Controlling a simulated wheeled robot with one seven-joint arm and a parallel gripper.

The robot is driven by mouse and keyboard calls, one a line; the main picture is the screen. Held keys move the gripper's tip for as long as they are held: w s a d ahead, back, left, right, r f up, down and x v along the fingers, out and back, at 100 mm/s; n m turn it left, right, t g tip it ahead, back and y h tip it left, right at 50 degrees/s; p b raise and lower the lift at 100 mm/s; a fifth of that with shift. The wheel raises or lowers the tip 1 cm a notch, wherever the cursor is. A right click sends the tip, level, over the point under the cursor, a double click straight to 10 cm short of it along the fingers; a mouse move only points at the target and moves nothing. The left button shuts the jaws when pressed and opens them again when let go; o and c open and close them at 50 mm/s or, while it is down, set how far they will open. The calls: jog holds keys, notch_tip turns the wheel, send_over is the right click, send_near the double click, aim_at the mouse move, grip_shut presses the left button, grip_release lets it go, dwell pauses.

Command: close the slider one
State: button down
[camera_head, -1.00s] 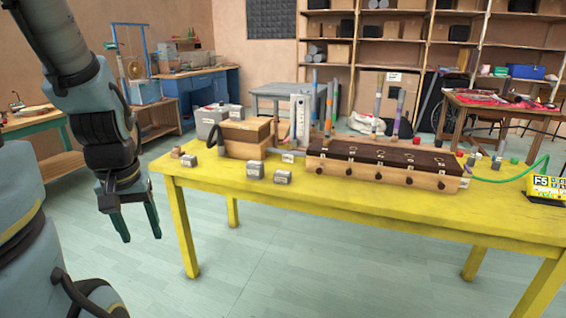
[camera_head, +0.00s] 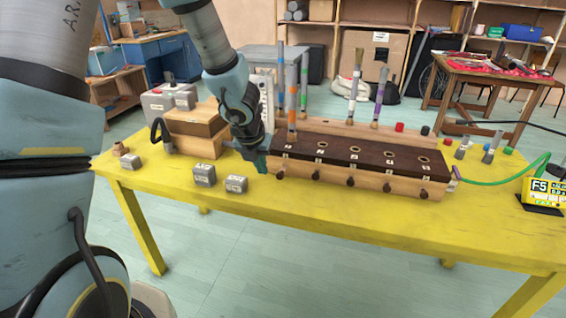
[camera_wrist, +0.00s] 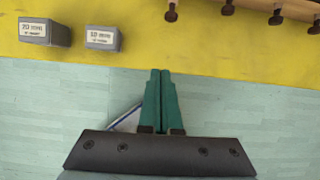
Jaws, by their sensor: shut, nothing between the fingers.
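A long wooden box (camera_head: 372,176) with a dark top carries a row of numbered holes, with round dark knobs along its front face. Slider one's knob (camera_head: 279,174) is the leftmost one, below the label 1; how far it sticks out is hard to tell. In the wrist view the leftmost knob (camera_wrist: 171,12) shows at the top edge. My gripper (camera_head: 261,167) is near the box's left front end, just left of that knob. In the wrist view my gripper (camera_wrist: 160,75) has its green fingers together and empty, apart from the knobs.
Grey labelled blocks (camera_head: 204,175) and (camera_head: 236,184) sit on the yellow table (camera_head: 330,215) left of the box. The table's front strip is clear.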

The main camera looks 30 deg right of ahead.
aim_at(281, 175)
jog(key=shift+m, duration=0.4)
jog(key=b+x, duration=0.2)
jog(key=x, duration=0.1)
jog(key=b+x, duration=0.1)
jog(key=x, duration=0.2)
jog(key=d+b+x, duration=0.1)
jog(key=b+x, duration=0.1)
jog(key=x, duration=0.2)
jog(key=shift+s+b, duration=0.2)
jog(key=shift+b, duration=0.1)
jog(key=shift+w+d+r+p, duration=0.25)
jog(key=shift+w+d+p, duration=0.35)
jog(key=shift+p, duration=0.4)
jog(key=shift+w+d+p, duration=0.5)
jog(key=shift+w+p, duration=0.05)
jog(key=shift+p, duration=0.15)
jog(key=shift+w+d+f+p, duration=0.15)
jog(key=shift+w+d+p, duration=0.15)
jog(key=shift+w+d, duration=0.1)
